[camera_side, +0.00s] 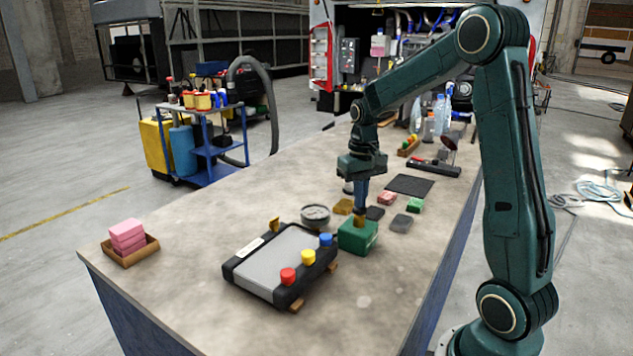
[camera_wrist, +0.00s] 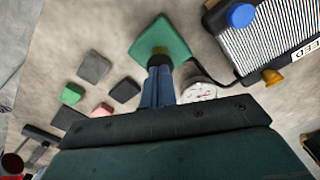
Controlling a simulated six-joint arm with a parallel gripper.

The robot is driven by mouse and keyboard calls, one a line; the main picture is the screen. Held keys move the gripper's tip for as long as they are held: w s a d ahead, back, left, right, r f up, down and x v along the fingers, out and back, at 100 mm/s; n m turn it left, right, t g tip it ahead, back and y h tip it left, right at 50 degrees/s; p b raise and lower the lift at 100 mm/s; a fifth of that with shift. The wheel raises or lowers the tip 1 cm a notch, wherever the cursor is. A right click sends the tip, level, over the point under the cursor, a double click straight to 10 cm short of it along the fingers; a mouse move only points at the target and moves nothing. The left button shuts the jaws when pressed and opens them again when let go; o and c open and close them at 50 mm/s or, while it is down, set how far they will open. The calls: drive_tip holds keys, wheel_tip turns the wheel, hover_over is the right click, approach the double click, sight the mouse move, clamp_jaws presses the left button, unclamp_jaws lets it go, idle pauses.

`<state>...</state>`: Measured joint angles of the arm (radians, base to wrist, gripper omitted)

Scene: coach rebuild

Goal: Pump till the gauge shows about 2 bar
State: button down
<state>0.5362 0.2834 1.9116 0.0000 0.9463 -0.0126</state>
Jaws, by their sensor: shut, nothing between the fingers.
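The pump, a green block (camera_side: 357,237) with a small yellow plunger on top, stands on the table. It also shows in the wrist view (camera_wrist: 174,36). My gripper (camera_side: 361,208) points straight down over it, fingers shut with nothing between them. The fingertips (camera_wrist: 160,62) are at the plunger and partly hide it; I cannot tell whether they touch. The round white gauge (camera_side: 316,213) lies left of the pump. In the wrist view the gauge (camera_wrist: 198,93) is partly covered by my gripper body, and its needle is too small to read.
Several small coloured blocks and dark pads (camera_side: 401,223) lie right and behind. A wooden tray (camera_side: 145,251) holds pink blocks at far left.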

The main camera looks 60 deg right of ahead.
drive_tip(key=shift+r, duration=1.2)
idle(0.3)
drive_tip(key=shift+r, duration=0.85)
drive_tip(key=shift+f, duration=0.2)
idle(0.4)
